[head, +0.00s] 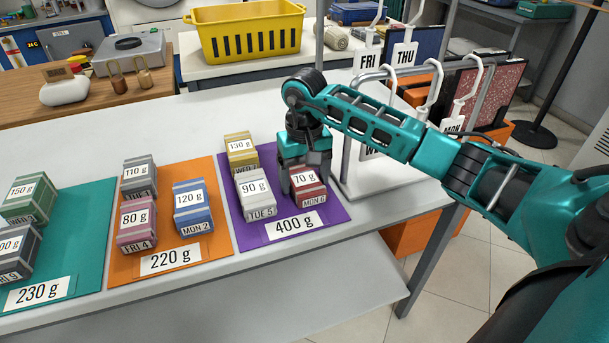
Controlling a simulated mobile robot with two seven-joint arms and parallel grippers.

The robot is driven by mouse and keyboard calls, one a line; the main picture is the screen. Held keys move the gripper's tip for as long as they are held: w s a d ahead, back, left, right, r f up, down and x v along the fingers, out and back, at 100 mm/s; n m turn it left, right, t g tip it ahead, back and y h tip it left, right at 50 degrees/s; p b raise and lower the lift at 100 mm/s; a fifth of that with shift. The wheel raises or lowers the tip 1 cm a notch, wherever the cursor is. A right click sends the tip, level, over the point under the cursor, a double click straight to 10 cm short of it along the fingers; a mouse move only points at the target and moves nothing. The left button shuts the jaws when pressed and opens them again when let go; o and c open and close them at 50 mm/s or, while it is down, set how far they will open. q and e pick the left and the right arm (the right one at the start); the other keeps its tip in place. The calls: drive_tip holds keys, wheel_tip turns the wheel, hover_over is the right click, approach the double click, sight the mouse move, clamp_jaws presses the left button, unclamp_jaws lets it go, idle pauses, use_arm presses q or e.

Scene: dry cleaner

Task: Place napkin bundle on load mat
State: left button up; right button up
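A red bundle (308,186) labelled 70 g, MON 6, sits on the purple mat (331,216) marked 400 g. My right gripper (305,165) points down right over it, and its fingers are at the bundle; their gap is mostly hidden. A grey bundle (254,194) (90 g, TUE 5) and a yellow bundle (242,153) (130 g) share that mat. The orange mat (205,249) marked 220 g holds pink (137,223), blue (193,207) and grey (140,177) bundles. The teal mat (85,262) marked 230 g holds green (29,198) and dark grey (18,251) bundles. My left gripper is out of view.
A metal rack (346,165) with hanging day tags stands right of the purple mat, close behind my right arm. A yellow basket (246,30) is on the back table. A wooden counter (105,98) holds a scale and weights. The white table's front edge is clear.

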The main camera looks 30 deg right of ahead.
sight(305, 178)
drive_tip(key=shift+o, duration=1)
drive_tip(key=shift+r, duration=0.2)
wheel_tip(305, 178, up, 12)
drive_tip(key=p, duration=0.1)
drive_tip(key=shift+f, duration=0.1)
